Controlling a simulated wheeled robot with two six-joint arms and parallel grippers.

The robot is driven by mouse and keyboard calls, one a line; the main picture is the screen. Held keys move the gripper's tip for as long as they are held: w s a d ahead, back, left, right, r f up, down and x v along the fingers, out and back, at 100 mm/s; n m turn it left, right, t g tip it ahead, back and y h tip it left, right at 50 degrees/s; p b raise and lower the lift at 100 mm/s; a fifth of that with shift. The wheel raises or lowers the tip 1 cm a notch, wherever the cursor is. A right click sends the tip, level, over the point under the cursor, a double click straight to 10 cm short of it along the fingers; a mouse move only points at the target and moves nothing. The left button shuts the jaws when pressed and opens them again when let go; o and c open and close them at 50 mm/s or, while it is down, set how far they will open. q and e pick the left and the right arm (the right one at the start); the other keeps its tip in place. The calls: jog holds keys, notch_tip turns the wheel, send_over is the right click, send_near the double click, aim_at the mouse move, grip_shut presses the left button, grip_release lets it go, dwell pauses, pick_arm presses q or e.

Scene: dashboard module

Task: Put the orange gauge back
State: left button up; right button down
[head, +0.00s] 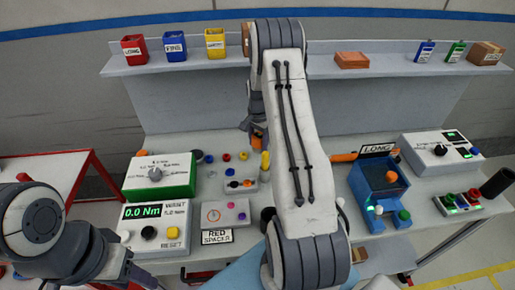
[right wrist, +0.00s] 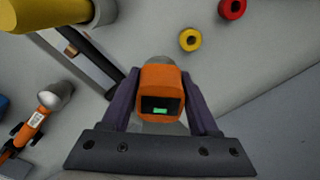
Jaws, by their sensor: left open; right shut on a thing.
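The orange gauge (right wrist: 158,88), a small block with a dark screen and a green readout, is between the fingers of my right gripper (right wrist: 160,100) in the right wrist view. That gripper is shut on it. In the head view the gauge (head: 257,143) shows as a small orange patch beneath my right gripper (head: 256,132), above the back middle of the bench; my arm hides much around it. My left gripper (head: 138,272) is open at the lower left, in front of the torque box (head: 155,226) and away from the gauge. I cannot tell where the gauge's own place is.
A green-and-white dial box (head: 160,176) stands at left. A blue machine (head: 379,190) and a LONG label (head: 377,149) stand at right. A shelf (head: 290,62) with bins runs behind. A yellow ring (right wrist: 190,40) and red ring (right wrist: 232,8) lie near the gauge in the wrist view.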

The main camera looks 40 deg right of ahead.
aim_at(258, 156)
notch_tip(258, 156, down, 2)
jog(key=shift+a+f+p, duration=0.1)
jog(key=shift+f+p, duration=0.15)
jog(key=shift+p, duration=0.1)
jog(key=shift+f, duration=0.45)
jog(key=shift+f, duration=0.1)
jog(key=shift+c, duration=0.7)
grip_release()
